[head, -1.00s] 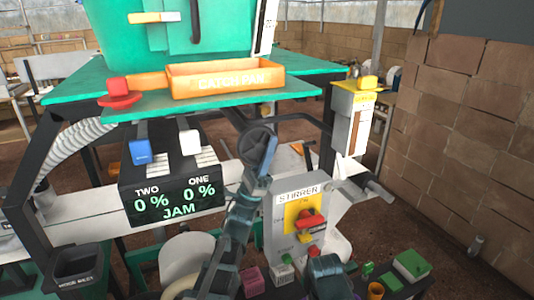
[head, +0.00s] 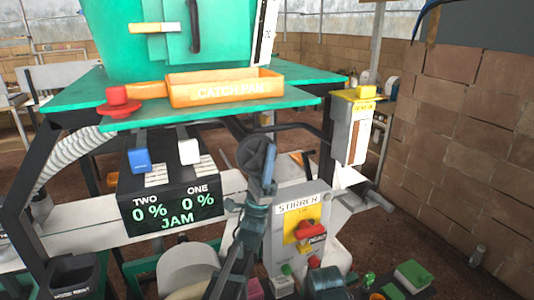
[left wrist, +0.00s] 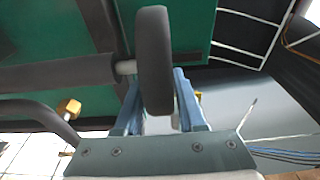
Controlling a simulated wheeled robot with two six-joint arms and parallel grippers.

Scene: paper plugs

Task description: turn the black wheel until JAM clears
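The black wheel (head: 250,152) is mounted edge-up under the green bench, in the middle of the head view. In the left wrist view the wheel (left wrist: 153,50) stands upright on a short grey shaft. My left gripper (head: 264,168) reaches up to the wheel's near right side. Its two blue fingers (left wrist: 156,95) lie on either side of the rim, close against it. A black display (head: 174,208) left of the wheel reads TWO 0 %, ONE 0 % and JAM in green.
An orange catch pan (head: 226,88) and a red mushroom-shaped button (head: 118,100) sit on the green bench above. Blue (head: 140,160) and white (head: 189,151) levers stand over the display. A STIRRER panel (head: 301,225) with a red switch is right of my left arm.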

